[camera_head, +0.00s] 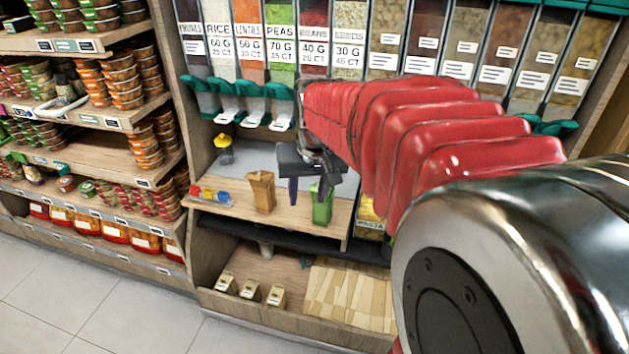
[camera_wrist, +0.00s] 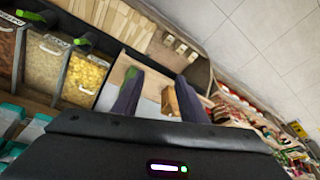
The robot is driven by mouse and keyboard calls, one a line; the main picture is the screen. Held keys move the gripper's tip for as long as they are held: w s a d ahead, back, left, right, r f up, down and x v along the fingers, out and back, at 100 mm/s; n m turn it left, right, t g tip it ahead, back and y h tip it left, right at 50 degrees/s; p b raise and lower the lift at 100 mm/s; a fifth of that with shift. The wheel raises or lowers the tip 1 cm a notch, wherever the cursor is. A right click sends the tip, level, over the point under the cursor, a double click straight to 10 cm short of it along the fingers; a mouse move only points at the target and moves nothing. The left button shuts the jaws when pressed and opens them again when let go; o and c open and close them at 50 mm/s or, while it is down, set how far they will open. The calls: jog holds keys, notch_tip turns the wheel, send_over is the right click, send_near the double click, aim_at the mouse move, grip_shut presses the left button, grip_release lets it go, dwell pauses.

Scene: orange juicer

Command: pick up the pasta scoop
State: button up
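I cannot pick out a pasta scoop with certainty in either view. The bin labelled PASTA (camera_head: 371,224) is partly hidden behind my red-sleeved arm. In the wrist view, a bin of yellow pasta (camera_wrist: 84,76) with a pale handle lies at the left, and dark, green-tipped pieces (camera_wrist: 84,41) stand by the bins; I cannot tell what these are. My gripper (camera_head: 308,194) is open over the shelf, between the brown paper bag and the green bag. In the wrist view its two fingers are apart (camera_wrist: 158,84), with nothing held between them.
A brown paper bag (camera_head: 262,191) and a green bag (camera_head: 322,207) stand on the shelf (camera_head: 236,203). Small red, yellow and blue items (camera_head: 209,195) lie left of them. Dispensers (camera_head: 283,40) line the back. Stocked shelves (camera_head: 100,160) are at left, with clear tiled floor (camera_head: 75,290) in front.

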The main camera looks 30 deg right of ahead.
jog(key=w+d+f+m+g, duration=0.1)
jog(key=d+f+m, duration=0.1)
jog(key=d+f, duration=0.5)
jog(key=w+d+f+m, duration=0.1)
jog(key=d+f, duration=0.2)
jog(key=d, duration=0.7)
jog(key=w+d+f+m+g, duration=0.1)
jog(key=w+d+f+m, duration=0.1)
jog(key=d+f, duration=0.5)
jog(key=s+d+f+m+y, duration=0.1)
jog(key=s+d+f+m, duration=0.1)
jog(key=s+d+f, duration=0.2)
jog(key=d+f, duration=0.3)
jog(key=d, duration=0.4)
jog(key=shift+s+d+f, duration=0.15)
jog(key=shift+d+f, duration=0.1)
jog(key=shift+f, duration=0.1)
jog(key=f, duration=0.8)
jog(key=shift+w+a+f, duration=0.25)
jog(key=shift+w+f, duration=0.05)
